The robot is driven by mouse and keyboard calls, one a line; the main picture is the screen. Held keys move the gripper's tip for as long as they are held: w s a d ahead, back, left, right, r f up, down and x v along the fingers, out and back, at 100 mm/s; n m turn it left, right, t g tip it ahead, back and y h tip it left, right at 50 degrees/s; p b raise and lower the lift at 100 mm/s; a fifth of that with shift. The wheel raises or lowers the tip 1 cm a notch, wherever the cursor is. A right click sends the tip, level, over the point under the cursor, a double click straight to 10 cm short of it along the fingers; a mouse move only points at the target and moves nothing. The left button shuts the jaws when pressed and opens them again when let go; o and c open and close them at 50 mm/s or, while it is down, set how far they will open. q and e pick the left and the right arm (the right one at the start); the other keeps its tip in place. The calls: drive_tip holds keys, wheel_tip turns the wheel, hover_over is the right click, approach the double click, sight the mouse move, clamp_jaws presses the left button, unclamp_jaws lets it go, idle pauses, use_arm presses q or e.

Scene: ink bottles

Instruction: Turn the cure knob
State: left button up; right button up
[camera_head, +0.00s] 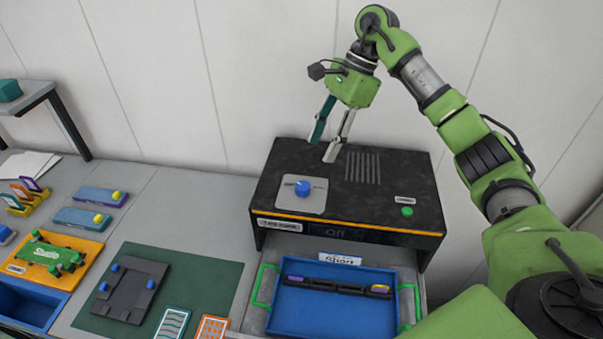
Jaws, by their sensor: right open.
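The blue cure knob (302,188) sits on a light square plate (291,195) on the left part of the black machine's top. My right gripper (322,150) hangs over the back of the machine, behind and a little right of the knob in the picture. Its fingers point down and stand apart, with nothing between them. It does not touch the knob. The machine (370,205) has a green button (407,211) at its right and a dark front display that seems to read "Off". My left gripper is not in view.
Below the machine, an open drawer (257,318) holds a blue tray (335,312) with green handles and a dark rack (335,287). Left on the table are a green mat (220,275), a dark fixture (130,290), an orange board (85,250) and small blue blocks. A wall stands close behind.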

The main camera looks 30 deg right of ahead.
drive_tip(key=p, duration=0.2)
approach(303, 185)
drive_tip(key=x, duration=0.2)
drive_tip(key=shift+s+a+f, duration=0.15)
drive_tip(key=shift+s+f, duration=0.05)
drive_tip(key=shift+f, duration=0.05)
drive_tip(key=p+x, duration=0.1)
drive_tip(key=x, duration=0.3)
drive_tip(key=shift+w+a+f+p, duration=0.1)
drive_tip(key=shift+w+f+p, duration=0.1)
drive_tip(key=shift+p, duration=0.15)
drive_tip(key=shift+a+f, duration=0.15)
drive_tip(key=shift+f, duration=0.45)
drive_tip(key=shift+a+f, duration=0.15)
drive_tip(key=shift+f, duration=0.05)
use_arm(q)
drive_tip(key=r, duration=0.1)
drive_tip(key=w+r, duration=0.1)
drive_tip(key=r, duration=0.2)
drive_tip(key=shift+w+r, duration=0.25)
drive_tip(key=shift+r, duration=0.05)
use_arm(e)
drive_tip(key=c, duration=1.1)
